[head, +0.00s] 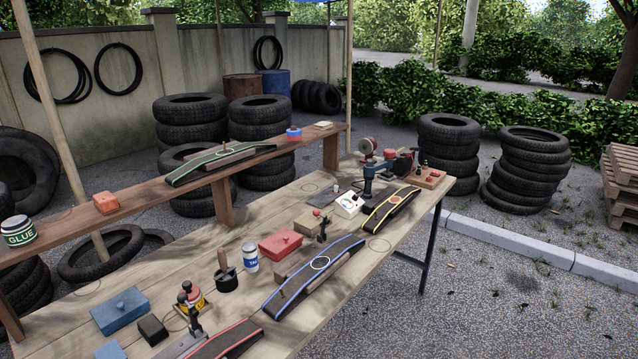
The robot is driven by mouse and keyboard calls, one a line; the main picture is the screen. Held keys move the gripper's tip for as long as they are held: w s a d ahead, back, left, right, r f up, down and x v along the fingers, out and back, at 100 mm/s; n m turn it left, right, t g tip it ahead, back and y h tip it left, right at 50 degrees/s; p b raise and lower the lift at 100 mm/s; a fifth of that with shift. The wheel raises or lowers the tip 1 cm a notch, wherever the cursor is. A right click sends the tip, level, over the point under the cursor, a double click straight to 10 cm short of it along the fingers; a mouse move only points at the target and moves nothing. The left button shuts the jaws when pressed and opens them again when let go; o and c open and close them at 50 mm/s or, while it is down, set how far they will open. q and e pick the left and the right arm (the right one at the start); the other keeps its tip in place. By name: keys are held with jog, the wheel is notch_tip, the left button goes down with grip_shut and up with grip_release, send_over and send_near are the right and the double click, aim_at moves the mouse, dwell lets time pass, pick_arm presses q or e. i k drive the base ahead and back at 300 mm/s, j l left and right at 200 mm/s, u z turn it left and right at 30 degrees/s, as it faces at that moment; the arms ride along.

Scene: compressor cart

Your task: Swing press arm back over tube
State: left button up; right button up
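Three dark curved tube strips lie along the bench: a yellow-edged one (391,209), a blue-edged one (297,283) with a ring mark on top, and a red-edged one (226,341) cut by the bottom edge. A blue upright press-like device (368,183) stands beside the yellow-edged strip. A small dark post with a clamp-like head (322,228) stands behind the blue-edged strip. A dark device with round knobs (191,306) stands by the red-edged strip. I cannot tell which is the task's press arm or its exact swing angle. Neither gripper is in view.
A green-edged strip (221,163) and a glue tin (18,231) sit on the raised shelf (150,202). A red box (280,244), a white-and-blue can (250,257), a black-based tool (226,276) and a blue box (120,311) crowd the bench. Tyre stacks (449,150) stand beyond.

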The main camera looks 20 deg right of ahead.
aim_at(386, 163)
jog(key=l, duration=1.35)
jog(key=k+l, duration=0.15)
jog(key=l, duration=2.55)
jog(key=i+l+u, duration=0.1)
jog(key=i, duration=0.15)
